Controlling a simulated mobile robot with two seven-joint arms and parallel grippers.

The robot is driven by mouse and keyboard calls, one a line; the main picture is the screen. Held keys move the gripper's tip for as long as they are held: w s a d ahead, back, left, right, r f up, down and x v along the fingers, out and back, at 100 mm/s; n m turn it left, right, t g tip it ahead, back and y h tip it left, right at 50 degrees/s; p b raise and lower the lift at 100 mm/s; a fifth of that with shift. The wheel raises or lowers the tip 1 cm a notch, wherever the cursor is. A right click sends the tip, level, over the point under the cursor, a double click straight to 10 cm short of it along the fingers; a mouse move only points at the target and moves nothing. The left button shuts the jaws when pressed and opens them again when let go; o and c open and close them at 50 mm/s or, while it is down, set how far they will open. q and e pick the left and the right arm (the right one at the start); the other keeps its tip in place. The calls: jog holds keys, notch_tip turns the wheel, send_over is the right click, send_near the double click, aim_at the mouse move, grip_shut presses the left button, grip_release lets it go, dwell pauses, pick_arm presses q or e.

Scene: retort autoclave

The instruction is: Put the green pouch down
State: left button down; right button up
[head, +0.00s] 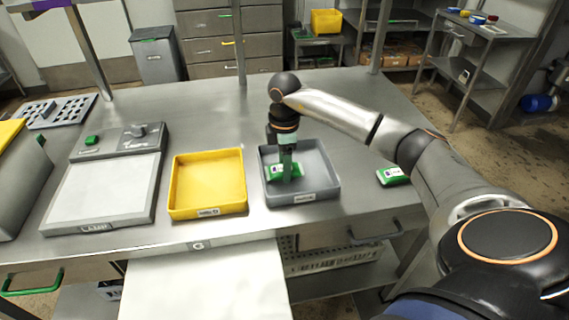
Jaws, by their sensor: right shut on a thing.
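The green pouch (276,171) is at my right gripper (287,175), inside the outline of the grey tray (325,186). My right gripper points straight down and is shut on this pouch. Its fingers hide the pouch's middle. The pouch is at or just above the tray floor; I cannot tell whether it touches. A second green pouch (392,176) with a white label lies on the steel table to the right of the tray. My left gripper is not in view.
A yellow tray (181,210) stands left of the grey tray, with a flat-topped scale-like device (105,188) farther left. A perforated grey plate (58,112) lies at the back left. The steel table (215,112) is clear behind the trays.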

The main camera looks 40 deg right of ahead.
jog(key=o, duration=1.4)
jog(key=shift+f, duration=0.15)
jog(key=shift+c, duration=0.2)
notch_tip(320, 180, up, 12)
jog(key=shift+r, duration=0.2)
